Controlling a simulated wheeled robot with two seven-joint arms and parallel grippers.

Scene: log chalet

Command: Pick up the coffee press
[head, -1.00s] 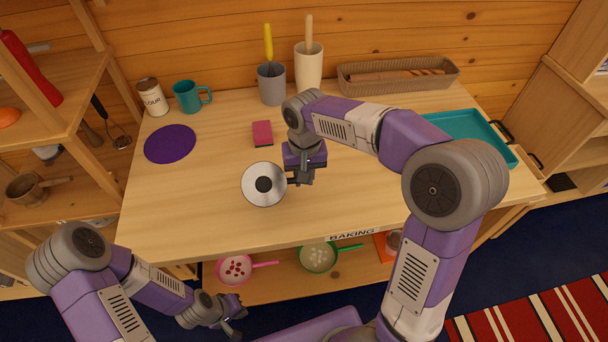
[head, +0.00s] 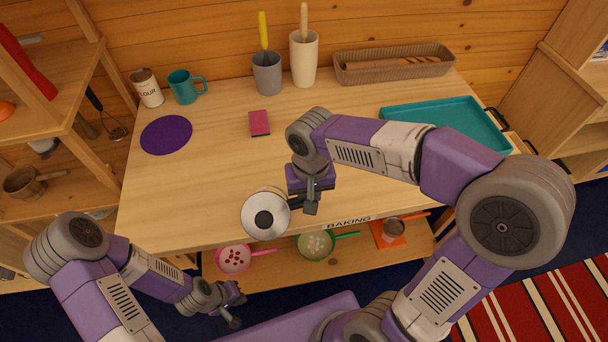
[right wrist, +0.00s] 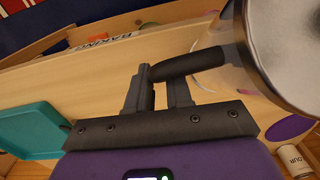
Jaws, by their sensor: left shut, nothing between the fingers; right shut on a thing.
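The coffee press (head: 266,216) shows from above as a round silver lid with a dark knob, near the front edge of the table. In the right wrist view its lid (right wrist: 295,50) fills the upper right corner and its dark handle (right wrist: 195,62) reaches the fingers. My right gripper (head: 309,205) is shut on this handle, to the right of the lid; it also shows in the right wrist view (right wrist: 160,82). The press appears raised above the tabletop, though its base is hidden. My left gripper (head: 236,304) is shut and empty, low in front of the table.
The table (head: 210,200) holds a purple mat (head: 166,135), a pink sponge (head: 259,123), a teal mug (head: 184,87), a flour tin (head: 147,88), utensil holders, a basket (head: 350,75) and a teal tray (head: 450,120). A lower shelf (head: 285,276) holds strainers.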

